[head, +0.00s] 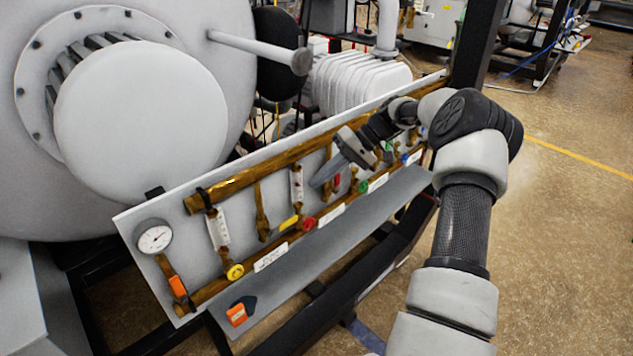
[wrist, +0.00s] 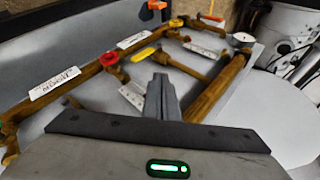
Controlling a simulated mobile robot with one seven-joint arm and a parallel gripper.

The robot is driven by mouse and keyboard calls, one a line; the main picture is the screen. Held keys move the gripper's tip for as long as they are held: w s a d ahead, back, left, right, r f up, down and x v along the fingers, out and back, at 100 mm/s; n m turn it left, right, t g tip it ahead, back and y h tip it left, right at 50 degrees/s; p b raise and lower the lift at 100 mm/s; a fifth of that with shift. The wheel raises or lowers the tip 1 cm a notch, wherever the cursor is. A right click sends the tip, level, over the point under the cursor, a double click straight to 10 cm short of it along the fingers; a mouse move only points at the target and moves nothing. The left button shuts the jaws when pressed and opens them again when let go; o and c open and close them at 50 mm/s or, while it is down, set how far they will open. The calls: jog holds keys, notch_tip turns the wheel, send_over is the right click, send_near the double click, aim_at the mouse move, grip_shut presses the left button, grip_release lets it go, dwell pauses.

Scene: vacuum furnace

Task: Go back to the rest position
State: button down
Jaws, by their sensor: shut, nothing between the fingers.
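My gripper (head: 322,178) is in front of the sloped valve panel (head: 141,213), near its middle. Its fingers are together and hold nothing. In the wrist view my gripper (wrist: 162,84) points at the panel, with the fingertips near a yellow lever handle (wrist: 146,53) and a red valve knob (wrist: 111,57). The head view shows the yellow lever (head: 289,222) and the red knob (head: 308,222) below and left of the fingertips. I cannot tell whether the fingers touch the panel's parts. My arm reaches in from the right.
Brass pipes (head: 258,178) run along the panel, with a gauge (head: 154,236) at its left end. A yellow knob (head: 235,271), a green knob (head: 362,186) and an orange-black object (head: 239,312) are nearby. A large grey furnace (head: 235,75) stands behind. Open floor (head: 570,230) lies to the right.

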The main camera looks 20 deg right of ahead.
jog(key=s+a+r+n+h+p, duration=0.15)
jog(key=s+a+r+h, duration=0.55)
jog(key=s+a+r, duration=0.8)
jog(key=s+r+m+t+h+p, duration=0.1)
jog(key=s+r+t, duration=0.1)
jog(key=s, duration=0.6)
jog(key=s+d+r+t+h+p, duration=0.1)
jog(key=s+r+t, duration=0.1)
jog(key=s+r, duration=0.3)
jog(key=s, duration=0.4)
jog(key=shift+s+d+m+h+p, duration=0.2)
jog(key=shift+d+m+h+p, duration=0.1)
jog(key=shift+m+h, duration=0.1)
